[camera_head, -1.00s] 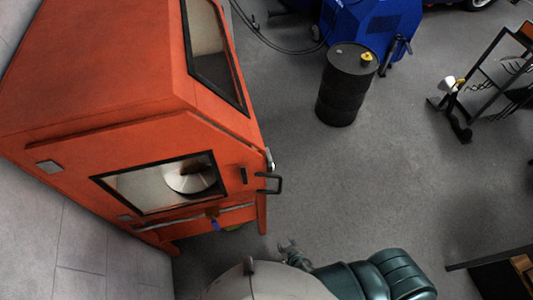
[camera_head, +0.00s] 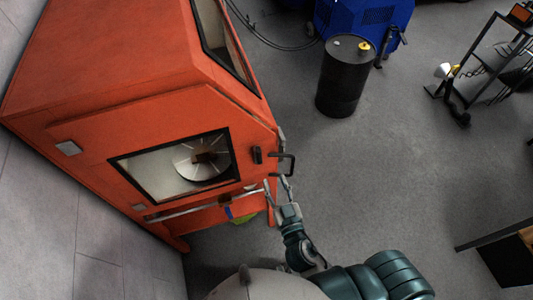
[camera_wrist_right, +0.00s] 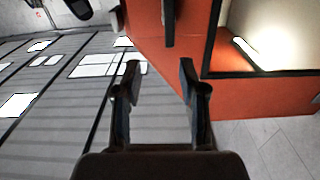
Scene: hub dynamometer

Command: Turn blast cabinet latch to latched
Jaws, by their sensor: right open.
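The orange blast cabinet (camera_head: 130,70) stands at the left in the head view, its windowed door facing me. A black D-shaped handle (camera_head: 287,165) sticks out at the door's right edge. My right gripper (camera_head: 278,185) is open just below the handle and block, with no clear contact. In the right wrist view its fingers (camera_wrist_right: 160,70) are apart and empty; a dark upright bar (camera_wrist_right: 168,22) on the orange face lies beyond them. My left gripper is out of view.
A black drum (camera_head: 342,80) stands on the grey floor, with a blue machine (camera_head: 365,18) behind it. A dark rack (camera_head: 490,65) is at the far right and a dark bench (camera_head: 510,260) at lower right. The floor between is clear.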

